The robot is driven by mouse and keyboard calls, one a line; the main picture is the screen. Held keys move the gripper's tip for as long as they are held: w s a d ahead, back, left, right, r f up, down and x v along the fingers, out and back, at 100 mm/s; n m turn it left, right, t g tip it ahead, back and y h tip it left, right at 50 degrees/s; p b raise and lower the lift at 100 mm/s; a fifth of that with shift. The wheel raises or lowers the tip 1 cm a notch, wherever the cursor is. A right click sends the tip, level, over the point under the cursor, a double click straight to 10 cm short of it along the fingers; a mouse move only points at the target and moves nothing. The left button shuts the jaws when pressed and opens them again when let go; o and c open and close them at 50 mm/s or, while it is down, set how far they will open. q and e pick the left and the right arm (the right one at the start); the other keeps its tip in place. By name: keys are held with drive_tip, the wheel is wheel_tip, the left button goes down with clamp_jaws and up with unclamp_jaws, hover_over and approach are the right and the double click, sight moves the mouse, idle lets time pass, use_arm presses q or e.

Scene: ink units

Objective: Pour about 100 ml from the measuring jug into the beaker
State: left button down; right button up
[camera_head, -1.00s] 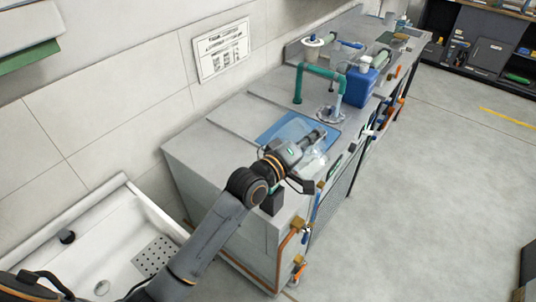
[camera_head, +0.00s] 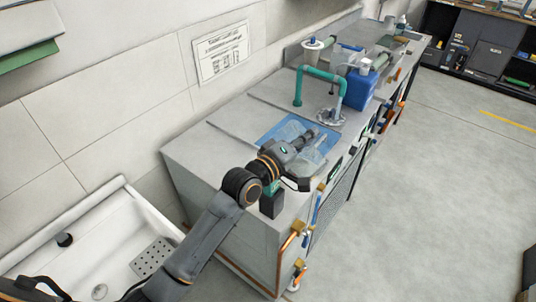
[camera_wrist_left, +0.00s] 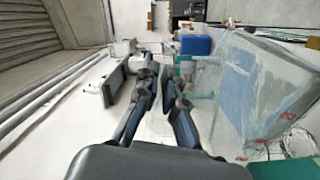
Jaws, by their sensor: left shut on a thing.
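My left gripper (camera_head: 318,138) is over the bench at the blue mat (camera_head: 268,138), with its fingers closed together. A large clear vessel with red marks, seemingly the measuring jug (camera_wrist_left: 262,95), fills the right of the left wrist view, close beside the fingers (camera_wrist_left: 168,88) and looking tilted. It also shows faintly in the head view (camera_head: 308,161), on the front side of the gripper. The grip point on it is hard to see. Another faint clear shape over the mat, perhaps the beaker (camera_head: 290,129), is too transparent to make out. The liquid level cannot be read. My right gripper is out of view.
A green pipe tap (camera_head: 322,75) arches over the bench behind the mat, close to a blue container (camera_head: 360,88). Coloured pipes and valves (camera_head: 299,225) run along the bench front. A white sink (camera_head: 120,225) is at lower left. The near bench top is bare.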

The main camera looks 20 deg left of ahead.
use_arm(q)
drive_tip(key=shift+w+a+r+n+p, duration=0.4)
drive_tip(key=shift+a+r+n, duration=0.2)
drive_tip(key=shift+a, duration=0.2)
idle(1.4)
drive_tip(key=d, duration=0.1)
drive_tip(key=s+d+f+m, duration=0.1)
drive_tip(key=d+b, duration=0.1)
drive_tip(key=shift+s+f+m, duration=0.3)
drive_tip(key=shift+s, duration=0.05)
wheel_tip(320, 180, up, 2)
drive_tip(key=shift+d+r+m+p, duration=0.15)
drive_tip(key=shift+m+p, duration=0.15)
drive_tip(key=shift+p, duration=0.8)
drive_tip(key=shift+d+f, duration=0.15)
drive_tip(key=shift+f, duration=0.15)
drive_tip(key=shift+s+d+r+m+p, duration=0.15)
drive_tip(key=shift+r+m+p, duration=0.05)
drive_tip(key=shift+r+p, duration=0.15)
drive_tip(key=shift+s+d+r+m+p, duration=0.1)
drive_tip(key=shift+r+m+p, duration=0.1)
drive_tip(key=shift+r+p, duration=0.15)
drive_tip(key=shift+s+d+f+m, duration=0.3)
drive_tip(key=shift+d+f+m, duration=0.25)
drive_tip(key=shift+m, duration=0.35)
drive_tip(key=shift+d, duration=0.15)
